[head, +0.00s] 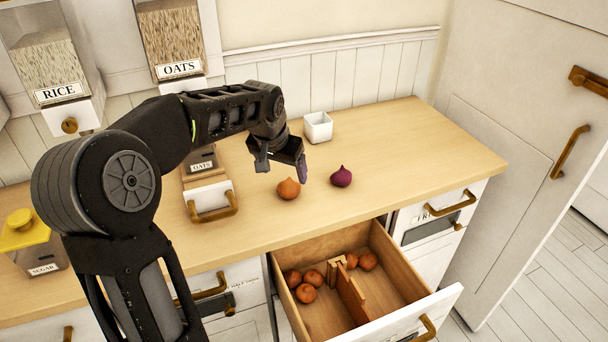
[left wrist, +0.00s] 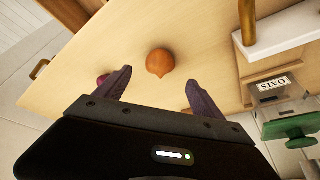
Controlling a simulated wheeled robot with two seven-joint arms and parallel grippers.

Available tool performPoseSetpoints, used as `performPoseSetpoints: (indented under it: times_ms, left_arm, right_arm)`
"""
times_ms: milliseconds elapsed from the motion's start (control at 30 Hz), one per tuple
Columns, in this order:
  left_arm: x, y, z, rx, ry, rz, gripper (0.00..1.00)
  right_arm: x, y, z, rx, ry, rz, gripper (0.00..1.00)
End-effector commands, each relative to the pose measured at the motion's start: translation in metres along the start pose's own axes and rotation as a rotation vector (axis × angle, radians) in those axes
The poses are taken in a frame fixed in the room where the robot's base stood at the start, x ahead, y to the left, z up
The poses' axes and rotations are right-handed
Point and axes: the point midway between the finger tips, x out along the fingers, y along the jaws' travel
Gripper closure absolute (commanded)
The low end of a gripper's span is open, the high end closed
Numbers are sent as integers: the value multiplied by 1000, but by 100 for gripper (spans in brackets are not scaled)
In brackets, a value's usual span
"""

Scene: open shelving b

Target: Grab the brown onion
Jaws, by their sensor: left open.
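The brown onion (head: 288,189) sits on the wooden counter, left of a purple onion (head: 341,177). My left gripper (head: 281,168) is open and empty, just above and behind the brown onion in the head view. In the left wrist view the brown onion (left wrist: 160,62) lies ahead of the open fingers (left wrist: 158,88), roughly centred between them and apart from both. The purple onion (left wrist: 102,80) is partly hidden by the left-hand finger there. My right gripper is not in view.
An open drawer (head: 396,263) with several brown onions and a wooden divider juts out below the counter (head: 420,150). A white square pot (head: 318,127) stands behind. An oats container (head: 205,180) is to the left. The counter's right side is clear.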

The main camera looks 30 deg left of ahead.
Motion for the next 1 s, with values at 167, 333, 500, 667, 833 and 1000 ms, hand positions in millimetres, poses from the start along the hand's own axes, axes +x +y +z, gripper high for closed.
performPoseSetpoints:
  times_ms: [167,333,500,667,833,1000]
  left_arm:
    - [0,0,0,0,0,0,22]
    - [2,0,0,0,-1,0,22]
    - [17,0,0,-2,-3,1,22]
    - [26,0,0,0,0,0,22]
    - [26,0,0,0,0,0,22]
    - [32,0,1,0,-3,0,22]
  right_arm:
    - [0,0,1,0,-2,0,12]
    - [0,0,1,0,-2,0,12]
    - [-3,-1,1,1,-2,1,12]
    - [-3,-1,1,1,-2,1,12]
    - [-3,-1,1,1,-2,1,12]
    - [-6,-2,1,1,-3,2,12]
